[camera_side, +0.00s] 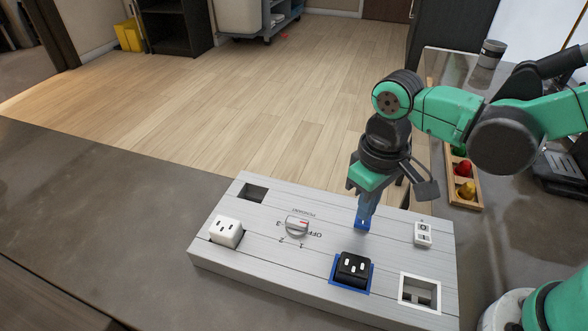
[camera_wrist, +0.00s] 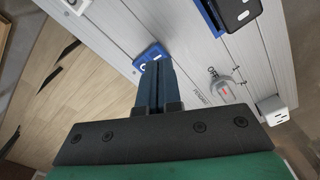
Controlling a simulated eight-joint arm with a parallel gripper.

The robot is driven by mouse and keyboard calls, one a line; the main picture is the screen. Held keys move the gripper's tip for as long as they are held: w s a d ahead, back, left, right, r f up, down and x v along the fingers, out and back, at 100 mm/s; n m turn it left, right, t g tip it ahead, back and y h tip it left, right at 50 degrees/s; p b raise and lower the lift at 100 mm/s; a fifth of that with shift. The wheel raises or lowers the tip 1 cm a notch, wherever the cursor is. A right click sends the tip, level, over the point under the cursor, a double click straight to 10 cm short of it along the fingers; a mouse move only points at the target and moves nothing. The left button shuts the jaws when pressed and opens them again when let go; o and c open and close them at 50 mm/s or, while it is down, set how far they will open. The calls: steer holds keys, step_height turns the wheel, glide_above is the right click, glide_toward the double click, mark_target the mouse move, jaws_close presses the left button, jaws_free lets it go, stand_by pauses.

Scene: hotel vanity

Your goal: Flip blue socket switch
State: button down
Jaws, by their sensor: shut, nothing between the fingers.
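The grey panel board (camera_side: 325,222) lies on the counter. Its small blue switch (camera_side: 361,227) sits near the back edge, behind a black socket (camera_side: 353,267) in a blue frame. My gripper (camera_side: 364,216) points down with its blue fingers shut and empty, the tips right at the blue switch. The fingers hide part of the switch in the side view. In the wrist view, the blue switch (camera_wrist: 149,51) shows just beyond the fingertips (camera_wrist: 156,66). I cannot tell whether they touch or which way the switch is set.
A wooden tray (camera_side: 465,204) with coloured pieces stands behind right. The counter on the left is clear.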

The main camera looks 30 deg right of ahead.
mark_target(363, 223)
steer(key=shift+f, duration=1.05)
stand_by(0.4)
steer(key=shift+r, duration=3.5)
steer(key=shift+d, duration=0.1)
steer(key=d+r+m+t, duration=0.2)
steer(key=d+m+t, duration=0.1)
steer(key=d+t, duration=0.4)
steer(key=d, duration=0.3)
steer(key=shift+w, duration=0.35)
steer(key=shift+d, duration=0.1)
